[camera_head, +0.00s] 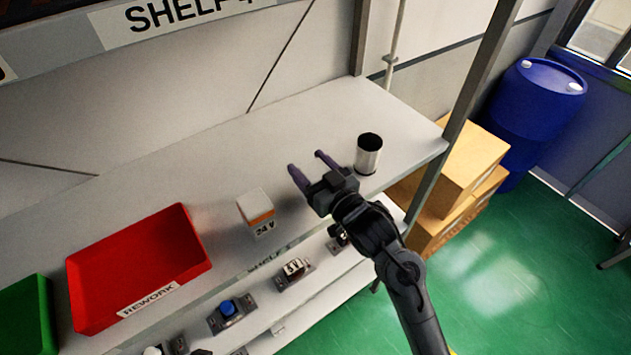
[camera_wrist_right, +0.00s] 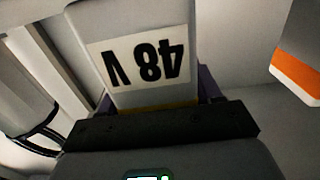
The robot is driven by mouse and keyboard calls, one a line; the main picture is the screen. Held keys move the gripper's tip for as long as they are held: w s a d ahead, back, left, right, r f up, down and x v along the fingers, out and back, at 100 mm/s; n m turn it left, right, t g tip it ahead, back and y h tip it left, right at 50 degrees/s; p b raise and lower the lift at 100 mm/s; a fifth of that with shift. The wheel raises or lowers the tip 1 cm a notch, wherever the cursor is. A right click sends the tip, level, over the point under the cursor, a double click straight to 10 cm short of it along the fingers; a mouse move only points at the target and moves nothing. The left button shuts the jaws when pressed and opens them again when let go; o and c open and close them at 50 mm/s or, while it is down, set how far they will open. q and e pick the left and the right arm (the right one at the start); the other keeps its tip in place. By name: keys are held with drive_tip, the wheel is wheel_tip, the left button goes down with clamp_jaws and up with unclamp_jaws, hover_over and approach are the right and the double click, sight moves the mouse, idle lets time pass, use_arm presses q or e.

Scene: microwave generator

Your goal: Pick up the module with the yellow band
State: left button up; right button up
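The module marked 48 V (camera_wrist_right: 145,55) is a white block with a yellow band (camera_wrist_right: 165,108) in the right wrist view. Its label appears upside down, and its band is partly hidden by my gripper. My right gripper (camera_head: 307,165) is above the shelf with its purple fingers spread apart. In the wrist view the fingers show on either side of the module, and I cannot make out firm contact. In the head view I cannot make the module out clearly around the gripper. My left gripper is not in view.
A white 24 V module with an orange band (camera_head: 256,207) stands left of my gripper. A metallic can (camera_head: 368,154) stands close on the right. A red REWORK bin (camera_head: 140,262) and a green bin (camera_head: 26,318) are at left. A lower shelf holds several small units.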

drive_tip(key=c, duration=0.5)
drive_tip(key=shift+c, duration=0.2)
drive_tip(key=shift+r, duration=0.1)
